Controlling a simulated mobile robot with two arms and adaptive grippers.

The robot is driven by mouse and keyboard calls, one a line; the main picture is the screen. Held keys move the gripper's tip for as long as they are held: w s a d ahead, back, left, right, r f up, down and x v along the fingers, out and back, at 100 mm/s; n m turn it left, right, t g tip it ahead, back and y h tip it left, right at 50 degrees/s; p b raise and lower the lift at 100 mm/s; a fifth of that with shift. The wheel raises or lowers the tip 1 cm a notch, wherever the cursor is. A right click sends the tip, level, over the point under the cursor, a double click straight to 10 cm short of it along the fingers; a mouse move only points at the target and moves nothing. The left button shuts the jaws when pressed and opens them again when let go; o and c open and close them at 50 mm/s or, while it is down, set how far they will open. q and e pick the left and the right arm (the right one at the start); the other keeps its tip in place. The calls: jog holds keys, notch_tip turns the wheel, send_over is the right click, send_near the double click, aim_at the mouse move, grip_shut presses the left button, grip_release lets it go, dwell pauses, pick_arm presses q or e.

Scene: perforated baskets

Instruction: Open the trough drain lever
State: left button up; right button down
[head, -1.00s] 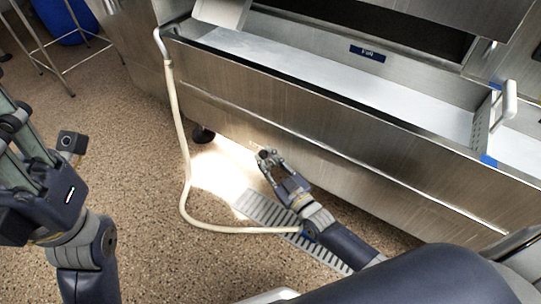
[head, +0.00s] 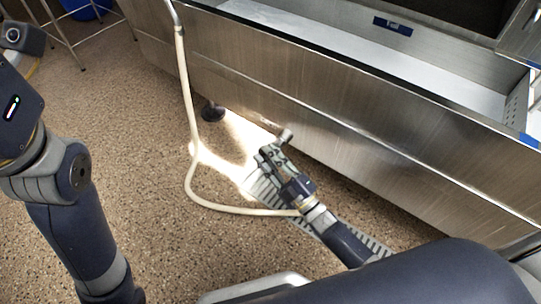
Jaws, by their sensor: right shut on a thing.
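The long stainless steel trough (head: 330,115) runs diagonally across the right half. My right gripper (head: 275,147) is low at its front bottom edge, just above the floor. It is shut on a small metal piece, the drain lever (head: 286,134), whose end shows past the fingertips. The rest of the lever is hidden by the fingers and the trough's edge. My left gripper's housing (head: 15,108) shows at the left edge, well away from the trough. Its fingers are cut off by the frame.
A slotted floor drain grate (head: 263,190) lies under my right arm. A trough foot (head: 212,112) stands nearby. Brown speckled floor is free at left.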

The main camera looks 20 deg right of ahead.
jog(key=shift+a+f+n, duration=0.1)
jog(key=shift+f+n, duration=0.1)
jog(key=shift+n, duration=0.3)
jog(key=c, duration=1.6)
grip_release()
jog(key=v, duration=1.2)
jog(key=shift+f, duration=0.1)
